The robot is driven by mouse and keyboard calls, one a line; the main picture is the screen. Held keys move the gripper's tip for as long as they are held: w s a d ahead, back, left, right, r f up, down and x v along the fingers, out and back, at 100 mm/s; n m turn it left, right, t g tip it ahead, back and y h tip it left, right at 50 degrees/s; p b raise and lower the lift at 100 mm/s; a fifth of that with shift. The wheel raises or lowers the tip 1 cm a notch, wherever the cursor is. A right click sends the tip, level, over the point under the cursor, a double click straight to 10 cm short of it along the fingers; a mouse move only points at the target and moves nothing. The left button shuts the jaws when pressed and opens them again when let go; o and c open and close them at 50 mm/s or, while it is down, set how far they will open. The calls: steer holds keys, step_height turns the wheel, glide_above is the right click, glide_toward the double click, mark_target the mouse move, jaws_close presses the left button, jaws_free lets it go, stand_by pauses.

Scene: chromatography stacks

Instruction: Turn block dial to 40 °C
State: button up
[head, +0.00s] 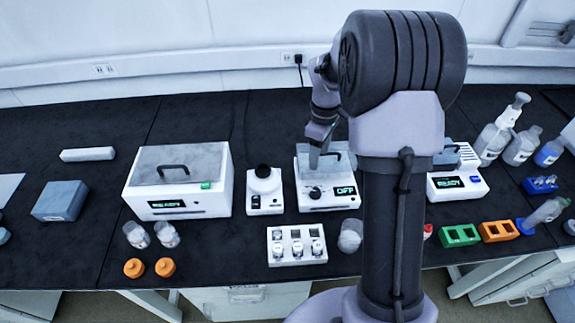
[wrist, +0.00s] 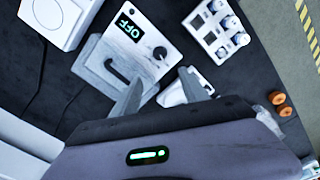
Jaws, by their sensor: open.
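The block heater (head: 326,205) is a white box with a clear lid and a dark handle on top. Its display (head: 346,190) reads OFF. The dark round block dial (head: 315,193) sits on its front, left of the display; its pointer setting is too small to read. In the wrist view the dial (wrist: 160,53) shows just ahead of the fingertips, beside the OFF display (wrist: 130,23). My gripper (head: 316,160) is above the heater, pointing down. In the wrist view my gripper (wrist: 162,73) has its fingers apart and nothing between them, with no visible contact with the dial.
A small white mixer (head: 265,203) stands close left of the heater. A vial rack (head: 296,246) and a glass beaker (head: 350,236) are in front. A larger lidded unit (head: 180,183) is further left. A READY unit (head: 456,187) stands right, partly behind my arm.

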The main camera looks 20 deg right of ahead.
mark_target(316, 191)
steer(key=f+b, duration=0.2)
steer(key=f, duration=0.3)
steer(key=f+b, duration=0.2)
steer(key=f, duration=0.4)
steer(key=f+b, duration=0.1)
steer(key=f, duration=0.4)
steer(key=shift+s+d+f+b, duration=0.15)
steer(key=shift+s+b, duration=0.1)
steer(key=shift+b, duration=0.15)
jaws_close()
